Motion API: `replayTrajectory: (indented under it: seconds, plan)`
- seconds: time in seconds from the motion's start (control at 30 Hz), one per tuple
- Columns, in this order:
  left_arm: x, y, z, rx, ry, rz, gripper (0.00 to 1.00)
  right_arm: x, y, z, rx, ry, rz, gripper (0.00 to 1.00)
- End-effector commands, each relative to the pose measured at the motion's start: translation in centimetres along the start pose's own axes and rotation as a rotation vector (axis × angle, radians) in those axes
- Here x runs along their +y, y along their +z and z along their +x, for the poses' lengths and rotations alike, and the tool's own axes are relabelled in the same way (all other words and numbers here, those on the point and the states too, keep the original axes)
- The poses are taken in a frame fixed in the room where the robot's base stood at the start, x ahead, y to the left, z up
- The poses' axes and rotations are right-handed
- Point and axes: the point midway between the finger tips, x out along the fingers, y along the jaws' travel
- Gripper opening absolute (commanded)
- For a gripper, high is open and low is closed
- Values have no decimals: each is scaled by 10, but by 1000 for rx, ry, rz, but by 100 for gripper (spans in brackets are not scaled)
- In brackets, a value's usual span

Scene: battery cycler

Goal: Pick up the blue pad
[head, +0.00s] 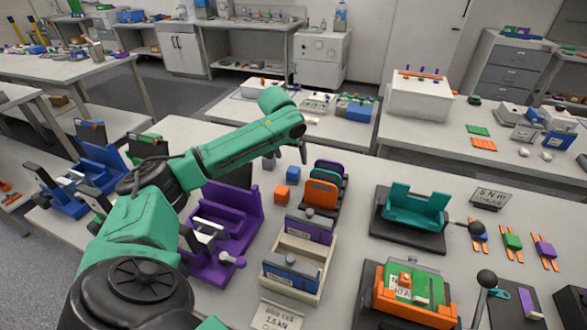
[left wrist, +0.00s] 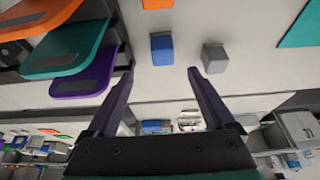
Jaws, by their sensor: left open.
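Several upright pads with rounded tops stand in a dark rack in the head view: an orange pad (head: 321,193) in front, with a teal pad and a purple pad behind. The left wrist view shows the orange pad (left wrist: 28,15), teal pad (left wrist: 65,50) and purple pad (left wrist: 90,80) at the left; no rack pad there looks plainly blue. A small blue block (head: 281,192) lies on the table left of the rack; it also shows in the wrist view (left wrist: 161,48). My left gripper (head: 303,153) is open and empty above the table, behind the blocks. My right gripper is out of view.
An orange block (head: 293,174) and a grey block (head: 268,163) lie near the blue one. A purple fixture (head: 225,225) stands to the left, a teal cradle (head: 414,208) to the right. A pale tray (head: 318,262) holds a blue-topped unit in front.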

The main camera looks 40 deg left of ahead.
Motion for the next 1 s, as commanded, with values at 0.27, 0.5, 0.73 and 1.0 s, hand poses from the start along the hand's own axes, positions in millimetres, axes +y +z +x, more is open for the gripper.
replayTrajectory:
  seconds: [0.27,0.5,0.73,1.0]
  plan:
    - [0,-1,56,-1,0,-1,88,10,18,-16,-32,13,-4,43]
    - [-7,0,96,-2,0,-1,88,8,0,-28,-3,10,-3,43]
    - [-7,1,110,1,0,1,88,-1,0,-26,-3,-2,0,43]
    - [-7,1,110,1,-1,1,19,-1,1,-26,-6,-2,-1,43]
